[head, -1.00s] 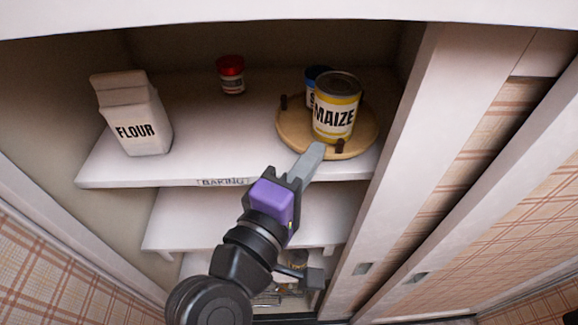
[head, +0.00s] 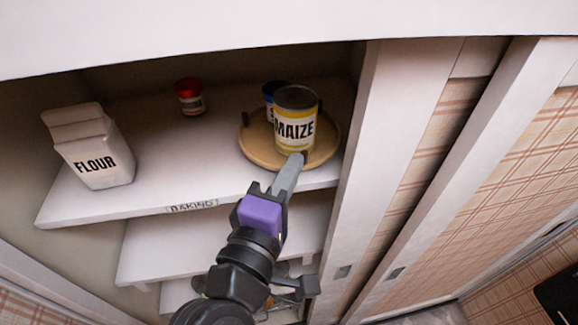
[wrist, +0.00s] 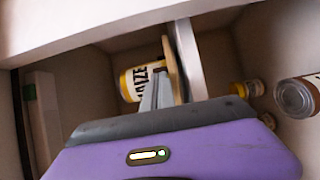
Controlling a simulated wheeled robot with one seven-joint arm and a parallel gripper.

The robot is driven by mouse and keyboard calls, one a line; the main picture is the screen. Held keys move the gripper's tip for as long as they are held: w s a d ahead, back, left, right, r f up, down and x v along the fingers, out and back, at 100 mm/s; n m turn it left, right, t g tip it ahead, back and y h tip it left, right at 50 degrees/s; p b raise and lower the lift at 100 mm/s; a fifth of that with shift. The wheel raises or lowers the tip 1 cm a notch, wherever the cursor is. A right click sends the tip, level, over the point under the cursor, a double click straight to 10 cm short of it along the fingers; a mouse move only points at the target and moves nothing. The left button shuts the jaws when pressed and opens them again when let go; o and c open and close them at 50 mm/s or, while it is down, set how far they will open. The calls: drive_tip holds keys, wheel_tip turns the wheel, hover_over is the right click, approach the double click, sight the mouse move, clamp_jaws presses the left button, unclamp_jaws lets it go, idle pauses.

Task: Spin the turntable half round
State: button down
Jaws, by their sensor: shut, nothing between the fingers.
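The turntable (head: 253,150) is a round wooden board on the upper shelf, with dark pegs at its rim. One peg (head: 245,119) is at its left; another is at the front, partly hidden by my fingers. Contact cannot be told. In the wrist view, my fingers (wrist: 156,92) are beside the turntable edge (wrist: 169,58) and MAIZE can (wrist: 128,86).
A FLOUR bag (head: 93,150) stands at the shelf's left and a red-lidded jar (head: 190,97) at the back. The shelf (head: 190,160) is clear between them and the turntable. The cabinet's upright (head: 375,140) is close on the right. Lower shelves lie below.

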sight(330, 176)
drive_tip(key=shift+w+d, duration=0.1)
drive_tip(key=shift+d, duration=0.3)
drive_tip(key=shift+w+d+p, duration=0.2)
drive_tip(key=shift+d+p, duration=0.25)
drive_tip(key=shift+d, duration=0.2)
drive_tip(key=shift+w+d+p, duration=0.15)
drive_tip(key=shift+d+p, duration=0.25)
drive_tip(key=shift+d, duration=0.25)
drive_tip(key=shift+w+d+p, duration=0.3)
drive_tip(key=shift+w+d, duration=0.2)
drive_tip(key=shift+d, duration=0.25)
drive_tip(key=shift+w+d+p, duration=0.3)
drive_tip(key=shift+w+d, duration=0.2)
drive_tip(key=shift+d, duration=0.25)
drive_tip(key=shift+w, duration=0.1)
